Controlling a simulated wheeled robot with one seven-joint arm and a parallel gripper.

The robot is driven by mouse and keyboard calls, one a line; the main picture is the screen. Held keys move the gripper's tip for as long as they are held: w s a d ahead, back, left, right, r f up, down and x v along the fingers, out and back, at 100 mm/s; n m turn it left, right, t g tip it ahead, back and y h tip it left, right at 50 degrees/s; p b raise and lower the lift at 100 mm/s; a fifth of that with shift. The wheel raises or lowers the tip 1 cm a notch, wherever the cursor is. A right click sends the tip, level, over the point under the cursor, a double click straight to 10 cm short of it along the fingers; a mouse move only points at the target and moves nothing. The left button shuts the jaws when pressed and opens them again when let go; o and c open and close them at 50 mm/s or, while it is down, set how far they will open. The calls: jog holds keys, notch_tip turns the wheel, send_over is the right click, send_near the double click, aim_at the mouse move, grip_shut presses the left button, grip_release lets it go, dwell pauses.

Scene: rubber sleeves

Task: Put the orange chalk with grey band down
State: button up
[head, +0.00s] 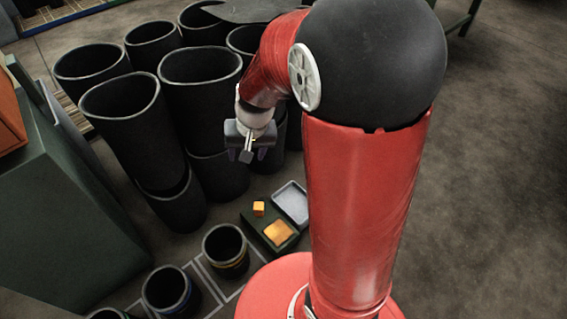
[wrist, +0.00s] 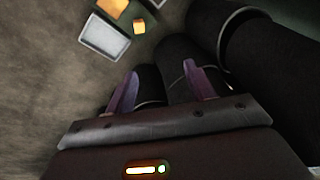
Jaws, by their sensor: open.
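A small orange block (head: 258,208) stands on a dark green base (head: 252,221) on the floor; it may be the chalk, but I cannot make out a grey band. It also shows in the wrist view (wrist: 139,26). A flat orange square (head: 278,233) lies beside it on the same base. My gripper (head: 247,155) hangs in front of the tall black sleeves, above and behind the base in the head view. In the wrist view its two purple fingers (wrist: 158,88) are apart with nothing seen between them.
Tall black sleeves (head: 120,100) crowd the left and back. A pale grey tray (head: 291,203) adjoins the green base; several short banded black cups (head: 226,250) stand in front of it. A dark green box (head: 60,215) is at left. Open floor (head: 500,200) lies right.

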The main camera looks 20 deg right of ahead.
jog(key=s+d+r+n+t+h, duration=0.1)
jog(key=s+d+r+n+t, duration=0.1)
jog(key=s+r, duration=1.2)
jog(key=s+n+t, duration=0.1)
jog(key=s, duration=0.2)
jog(key=shift+s+r+h, duration=0.15)
jog(key=shift+s+h, duration=0.15)
jog(key=shift+s, duration=0.05)
jog(key=shift+d, duration=0.1)
notch_tip(320, 180, up, 8)
jog(key=p, duration=0.7)
jog(key=shift+p, duration=0.4)
jog(key=shift+o, duration=0.5)
jog(key=shift+w, duration=0.1)
